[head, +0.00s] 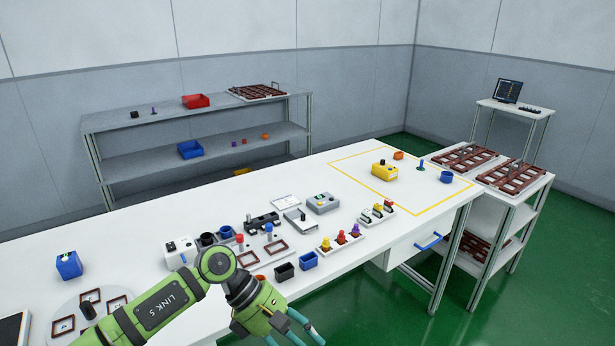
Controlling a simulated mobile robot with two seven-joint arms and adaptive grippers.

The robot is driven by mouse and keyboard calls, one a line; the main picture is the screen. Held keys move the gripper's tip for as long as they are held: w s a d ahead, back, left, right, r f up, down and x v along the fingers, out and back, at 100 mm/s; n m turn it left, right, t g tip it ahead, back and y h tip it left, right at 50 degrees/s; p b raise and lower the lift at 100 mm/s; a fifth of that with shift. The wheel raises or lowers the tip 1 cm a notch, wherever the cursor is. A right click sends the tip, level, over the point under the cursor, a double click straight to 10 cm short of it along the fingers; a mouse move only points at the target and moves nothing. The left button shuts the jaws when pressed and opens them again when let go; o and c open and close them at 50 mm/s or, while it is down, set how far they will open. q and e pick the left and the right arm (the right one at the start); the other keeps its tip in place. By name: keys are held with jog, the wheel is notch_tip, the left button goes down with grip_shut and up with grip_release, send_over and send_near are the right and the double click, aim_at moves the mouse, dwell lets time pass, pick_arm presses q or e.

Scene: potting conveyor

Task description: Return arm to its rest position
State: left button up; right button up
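My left arm (160,303) reaches in from the lower left, in front of the long white table. My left gripper (278,335) is at the bottom edge, over the table's near edge and the green floor. Its light-blue fingers point down and are partly cut off by the frame. I cannot tell whether it is open or shut, and I see nothing held in the part that shows. My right arm and gripper are not in view.
The white table (130,235) bears small fixtures, with a black bin (284,272) and blue bin (308,261) near the gripper. A yellow box (384,170) stands in the yellow outline. A drawer (415,247) with a blue handle is below.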

pick_arm(q)
jog(key=w+d+f+n+t+h, duration=0.2)
jog(key=w+f+n+t+h, duration=0.15)
jog(key=n, duration=0.55)
jog(key=w+d+f+n+t+h, duration=0.15)
jog(key=n+t+h, duration=0.25)
jog(key=n, duration=0.5)
jog(key=s+a+f+n+t+y, duration=0.1)
jog(key=a+f+n+t+y, duration=0.4)
jog(key=f+n, duration=0.55)
jog(key=a+f+n+t+y, duration=0.3)
jog(key=a+f+n, duration=0.5)
jog(key=f+n, duration=0.25)
jog(key=s+a+f+n+g+y, duration=0.25)
jog(key=s+a+f+n, duration=0.2)
jog(key=s+f, duration=0.4)
jog(key=s+a+f+n+g+y, duration=0.2)
jog(key=s+a+f+n+y, duration=0.25)
jog(key=s+f, duration=0.4)
jog(key=s+a+f+n+g, duration=0.1)
jog(key=s+f+n+g, duration=0.2)
jog(key=s, duration=0.9)
jog(key=s+a+f+n+g+y, duration=0.1)
jog(key=s+f+n+g, duration=0.2)
jog(key=s, duration=1)
jog(key=shift+a+f+n+g, duration=0.15)
jog(key=shift+f+n+g, duration=0.15)
jog(key=shift+f+n, duration=0.5)
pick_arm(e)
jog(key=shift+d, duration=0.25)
